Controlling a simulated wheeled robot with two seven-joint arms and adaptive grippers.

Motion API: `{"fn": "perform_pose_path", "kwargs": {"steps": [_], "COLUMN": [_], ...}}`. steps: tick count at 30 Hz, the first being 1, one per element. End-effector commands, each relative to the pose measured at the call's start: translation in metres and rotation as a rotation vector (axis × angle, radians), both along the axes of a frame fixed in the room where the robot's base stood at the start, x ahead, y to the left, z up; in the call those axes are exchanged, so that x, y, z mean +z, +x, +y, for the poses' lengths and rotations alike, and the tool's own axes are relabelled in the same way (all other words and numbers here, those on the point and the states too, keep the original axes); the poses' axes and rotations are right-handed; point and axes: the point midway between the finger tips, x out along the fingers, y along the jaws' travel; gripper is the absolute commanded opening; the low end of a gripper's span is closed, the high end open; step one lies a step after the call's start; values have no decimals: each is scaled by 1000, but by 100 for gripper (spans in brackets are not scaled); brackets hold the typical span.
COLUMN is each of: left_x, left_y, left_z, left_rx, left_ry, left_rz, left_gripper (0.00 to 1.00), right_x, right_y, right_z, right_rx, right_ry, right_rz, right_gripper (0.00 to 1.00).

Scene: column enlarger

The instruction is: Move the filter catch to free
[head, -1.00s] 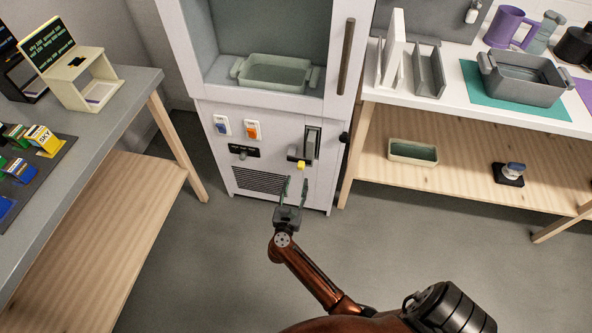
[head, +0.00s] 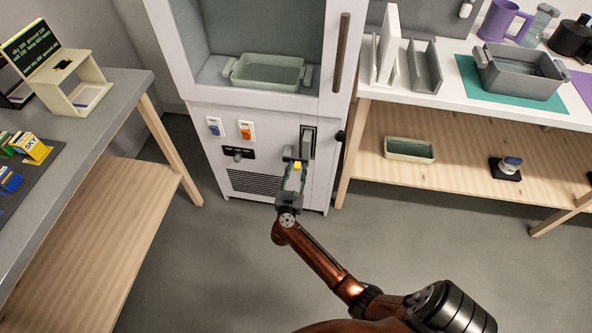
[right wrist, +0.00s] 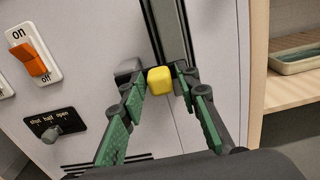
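A yellow knob (head: 297,165) sits on a dark lever at a tall slot (head: 308,142) low on the white cabinet front. I take it to be the filter catch, but no label for it is readable. My right gripper (head: 294,170) is in front of the slot with its fingers on both sides of the knob. In the right wrist view, the yellow knob (right wrist: 160,81) lies between the green-padded fingertips (right wrist: 158,86). The fingers stand apart, and a firm grip on the knob does not show. My left gripper is not in view.
Left of the slot are a blue switch (head: 215,126), an orange switch (head: 246,131) and a small dial (head: 237,154) marked shut, half, open. A vent (head: 256,184) lies below. A wooden shelf (head: 455,185) stands at right, a grey table (head: 110,105) at left. The floor between is clear.

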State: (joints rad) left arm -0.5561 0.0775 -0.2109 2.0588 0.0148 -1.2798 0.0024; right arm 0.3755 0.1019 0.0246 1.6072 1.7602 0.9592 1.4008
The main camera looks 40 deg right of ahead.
Motion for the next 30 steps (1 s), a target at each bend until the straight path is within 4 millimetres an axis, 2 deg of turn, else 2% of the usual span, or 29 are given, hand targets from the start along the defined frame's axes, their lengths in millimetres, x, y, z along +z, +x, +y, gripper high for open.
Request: {"fn": "perform_pose_path", "kwargs": {"steps": [1,12,28,30], "left_x": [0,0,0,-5], "left_y": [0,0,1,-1], "left_z": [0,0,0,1], "left_rx": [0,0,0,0], "left_ry": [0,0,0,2], "left_rz": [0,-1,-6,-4], "left_gripper": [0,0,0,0], "right_x": [0,0,0,2], "right_y": [0,0,-1,-1], "right_z": [0,0,0,0], "right_rx": [0,0,-1,-1], "right_ry": [0,-1,-6,-14], "right_rz": [0,1,8,17], "right_gripper": [25,0,0,0]}}
